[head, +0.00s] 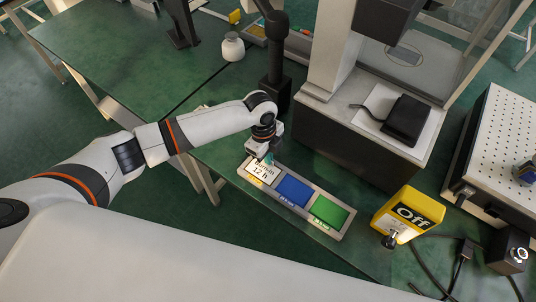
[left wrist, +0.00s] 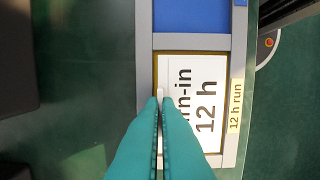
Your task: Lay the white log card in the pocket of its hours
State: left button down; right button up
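The white log card (head: 264,170) reads "12 h" in large print, and the left wrist view shows "rn-in 12 h" on it (left wrist: 208,85). It is over or in the yellow-edged left pocket of a grey tray (head: 341,233), within the pocket's outline; I cannot tell if it rests on the floor. The tag "12 h run" (left wrist: 236,106) is beside this pocket. My left gripper (head: 265,158) points down at the card. Its teal fingers (left wrist: 161,98) are close together on a thin white upright tab of the card. They hide part of the card. My right gripper is not in view.
The tray's blue pocket (head: 293,190) and green pocket (head: 329,211) look empty. A yellow box marked "Off" (head: 408,214) stands right of the tray. A dark-sided machine with a pale top (head: 340,130) stands behind. The green bench is clear to the left.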

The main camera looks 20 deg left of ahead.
pick_arm(q)
jog(key=c, duration=1.7)
grip_release()
jog(key=shift+f, duration=0.1)
jog(key=r, duration=0.4)
jog(key=a+r, duration=0.1)
jog(key=r, duration=0.7)
jog(key=shift+w+a+r+b, duration=0.15)
jog(key=shift+w+a+b, duration=0.1)
jog(key=shift+b, duration=0.1)
